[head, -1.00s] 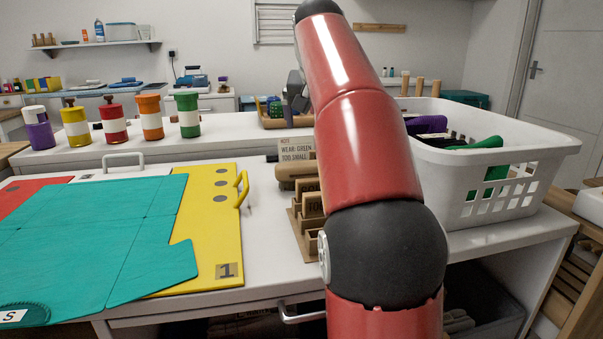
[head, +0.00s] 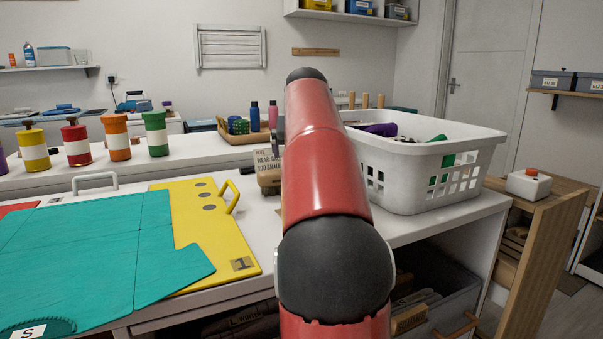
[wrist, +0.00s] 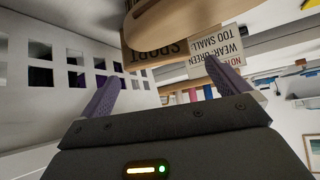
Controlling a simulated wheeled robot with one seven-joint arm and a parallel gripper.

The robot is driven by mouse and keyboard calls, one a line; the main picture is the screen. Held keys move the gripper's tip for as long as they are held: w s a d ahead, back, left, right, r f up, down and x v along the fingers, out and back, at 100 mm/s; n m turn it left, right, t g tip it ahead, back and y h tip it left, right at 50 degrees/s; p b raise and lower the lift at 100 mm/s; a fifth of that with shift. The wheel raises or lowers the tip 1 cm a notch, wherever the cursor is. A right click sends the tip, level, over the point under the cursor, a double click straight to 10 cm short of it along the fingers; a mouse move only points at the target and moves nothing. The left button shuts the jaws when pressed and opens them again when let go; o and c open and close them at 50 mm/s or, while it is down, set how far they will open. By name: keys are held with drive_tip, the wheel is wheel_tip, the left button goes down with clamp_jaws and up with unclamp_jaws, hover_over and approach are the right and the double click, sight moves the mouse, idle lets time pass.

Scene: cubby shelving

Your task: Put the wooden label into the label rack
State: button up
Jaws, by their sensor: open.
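My gripper (wrist: 160,68) is open in the wrist view, its two purple fingers apart with nothing between the tips. Just beyond them is a pale wooden piece (wrist: 158,46) with a dark word, upside down in this view; I cannot tell whether it is the loose wooden label or part of the label rack. In the head view the card (head: 267,163) stands above a wooden piece (head: 270,186). My arm hides the gripper and most of the rack area.
A white basket (head: 430,170) with dark and green items stands close to the right of my arm; its slotted wall (wrist: 60,80) fills the wrist view's left. A yellow board (head: 225,250) and teal cloth (head: 100,250) lie on the left. Several coloured jars (head: 117,140) stand behind.

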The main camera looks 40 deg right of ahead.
drive_tip(key=x, duration=0.4)
drive_tip(key=shift+s+d+f, duration=0.15)
drive_tip(key=shift+f, duration=0.05)
drive_tip(key=c, duration=1)
